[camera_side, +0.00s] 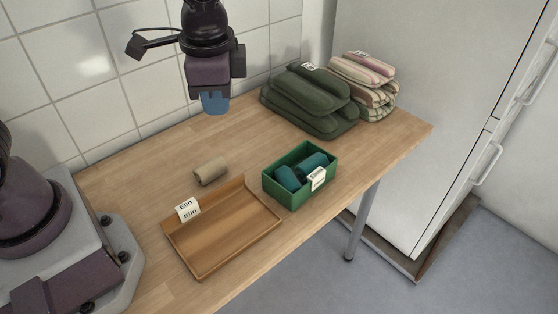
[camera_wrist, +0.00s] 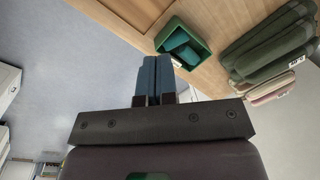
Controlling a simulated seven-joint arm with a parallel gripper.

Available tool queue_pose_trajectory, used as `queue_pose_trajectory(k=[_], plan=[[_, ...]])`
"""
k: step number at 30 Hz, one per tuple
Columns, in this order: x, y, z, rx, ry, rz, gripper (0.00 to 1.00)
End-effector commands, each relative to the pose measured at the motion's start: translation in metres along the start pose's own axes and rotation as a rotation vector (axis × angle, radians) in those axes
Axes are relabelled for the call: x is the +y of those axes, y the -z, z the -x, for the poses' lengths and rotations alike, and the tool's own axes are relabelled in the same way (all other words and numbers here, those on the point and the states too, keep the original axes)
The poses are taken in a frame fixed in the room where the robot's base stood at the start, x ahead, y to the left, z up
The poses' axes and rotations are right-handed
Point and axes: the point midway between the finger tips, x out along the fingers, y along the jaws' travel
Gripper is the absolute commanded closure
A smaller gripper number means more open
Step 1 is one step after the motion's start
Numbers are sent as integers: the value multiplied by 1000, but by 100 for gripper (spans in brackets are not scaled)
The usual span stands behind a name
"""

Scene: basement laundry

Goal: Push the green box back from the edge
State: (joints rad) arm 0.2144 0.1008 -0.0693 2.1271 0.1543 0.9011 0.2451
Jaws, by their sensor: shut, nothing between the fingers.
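The green box (camera_side: 276,190) stands upright on the wooden table close to its front edge. It is open on top, holds teal rolled things (camera_side: 302,173), and has a white label (camera_side: 318,179) on its edge-facing side. It also shows in the wrist view (camera_wrist: 169,30), beyond my fingertips and beside the table edge; I cannot tell whether it overhangs. My gripper (camera_side: 214,104) is shut and empty, with blue fingers pointing down. It is in the air above the back of the table, apart from the box. The shut fingers also show in the wrist view (camera_wrist: 157,60).
A wooden tray (camera_side: 222,235) with a label reading "Elin" lies left of the box. A small tan roll (camera_side: 211,170) is behind it. Dark green folded cloths (camera_side: 312,100) and striped ones (camera_side: 365,85) are stacked behind the box. A white cabinet (camera_side: 420,100) stands right.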

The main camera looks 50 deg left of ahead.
Motion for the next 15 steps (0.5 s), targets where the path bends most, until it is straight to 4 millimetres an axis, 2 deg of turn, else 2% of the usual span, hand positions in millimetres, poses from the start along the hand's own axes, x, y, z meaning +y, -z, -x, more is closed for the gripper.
queue_pose_trajectory(k=[1, 3, 9, 12, 15], plan=[[4, 16, -16, -37, -4, -97, 100], [8, 37, -36, -74, -5, -242, 100], [19, 87, -91, -143, -8, -646, 100], [20, 109, -109, -152, 3, -847, 100], [12, 126, -103, -132, 41, -994, 100]])
